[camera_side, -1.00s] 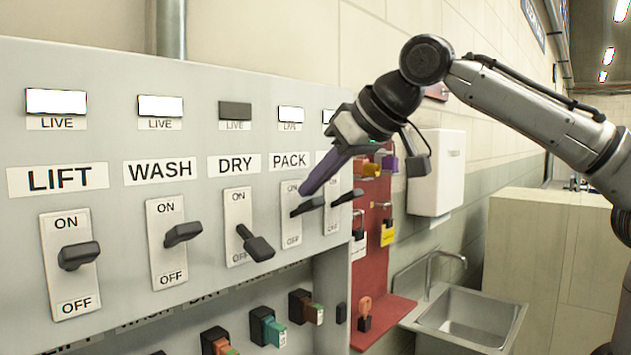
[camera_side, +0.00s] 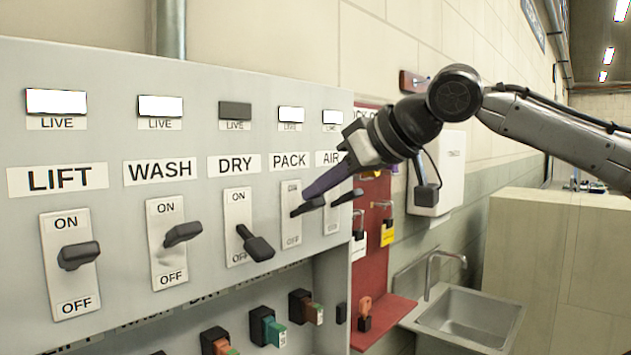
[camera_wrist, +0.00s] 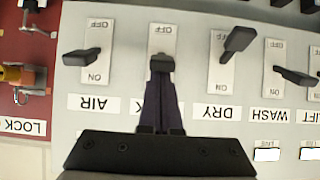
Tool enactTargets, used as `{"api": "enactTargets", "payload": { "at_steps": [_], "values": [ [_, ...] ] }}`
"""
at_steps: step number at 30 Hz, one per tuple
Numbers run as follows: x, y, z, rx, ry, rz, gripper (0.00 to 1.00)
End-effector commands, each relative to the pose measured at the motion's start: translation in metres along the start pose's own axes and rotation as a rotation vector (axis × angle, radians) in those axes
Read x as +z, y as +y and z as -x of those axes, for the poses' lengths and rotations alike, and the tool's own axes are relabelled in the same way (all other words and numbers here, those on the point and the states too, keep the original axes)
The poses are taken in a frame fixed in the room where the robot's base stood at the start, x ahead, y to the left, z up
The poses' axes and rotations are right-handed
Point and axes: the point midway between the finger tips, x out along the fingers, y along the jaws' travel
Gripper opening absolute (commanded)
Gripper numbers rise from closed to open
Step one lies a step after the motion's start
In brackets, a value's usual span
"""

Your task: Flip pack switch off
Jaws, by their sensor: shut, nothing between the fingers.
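The PACK switch is a dark lever (camera_side: 309,206) on a pale ON/OFF plate. Its lever sticks out from the plate much like the WASH lever, and the lamp above PACK (camera_side: 290,114) is lit white. My gripper (camera_side: 308,193) is shut and empty, its purple fingers slanting down from the right with the tips at the top of the PACK lever. The wrist view is upside down; there my gripper (camera_wrist: 162,76) lines up with the PACK lever (camera_wrist: 162,63), with the tips at or against it. Contact is not clear. The fingers hide the lower plate and most of the PACK label.
The AIR lever (camera_side: 346,196) is close on the right of PACK. The DRY lever (camera_side: 256,244) points down and its lamp (camera_side: 235,110) is dark. The WASH lever (camera_side: 182,234) and LIFT lever (camera_side: 78,255) stick out further left. A red lockout board (camera_side: 374,260) and sink are to the right.

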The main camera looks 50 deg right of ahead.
Motion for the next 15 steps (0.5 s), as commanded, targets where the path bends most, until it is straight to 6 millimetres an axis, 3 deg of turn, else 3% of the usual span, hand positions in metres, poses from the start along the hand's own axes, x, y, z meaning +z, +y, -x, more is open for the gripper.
{"api": "enactTargets", "payload": {
  "at_steps": [15],
  "values": [
    [0.019, 0.000, 0.001, -0.002, 0.207, 0.004, 0.00]
  ]
}}
